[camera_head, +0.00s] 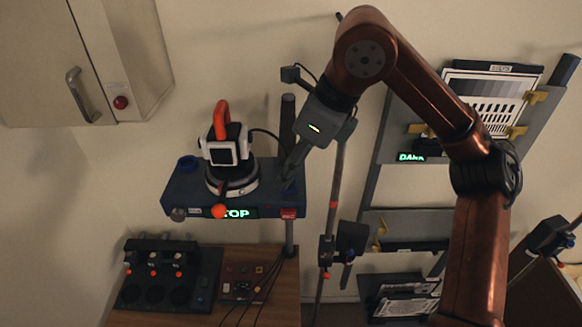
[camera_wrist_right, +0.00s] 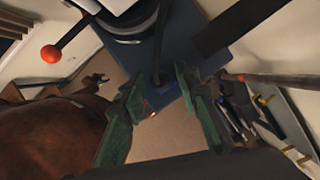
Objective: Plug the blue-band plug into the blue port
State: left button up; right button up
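My right gripper (camera_head: 292,176) is at the right end of the dark blue platform (camera_head: 262,178), its fingers pointing down. In the right wrist view its two green fingers (camera_wrist_right: 158,82) are apart. A thin dark cable or plug (camera_wrist_right: 157,72) stands on the platform between the fingertips, with a bluish lower end; I cannot tell whether it touches a finger, or whether it is the blue-band plug. A small panel (camera_head: 243,281) with coloured spots and dark cables lies on the wooden bench; I cannot pick out a blue port there. My left gripper is not in view.
A dark rack (camera_head: 155,275) sits on the bench (camera_head: 285,300). Stand poles rise right of the platform, before a sloping board (camera_head: 470,140). A cabinet (camera_head: 50,60) hangs upper left.

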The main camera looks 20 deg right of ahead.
jog(key=shift+o, duration=0.8)
jog(key=shift+r, duration=0.15)
jog(key=v, duration=1.1)
jog(key=shift+d+r, duration=0.2)
jog(key=shift+r, duration=0.1)
jog(key=shift+s, duration=0.15)
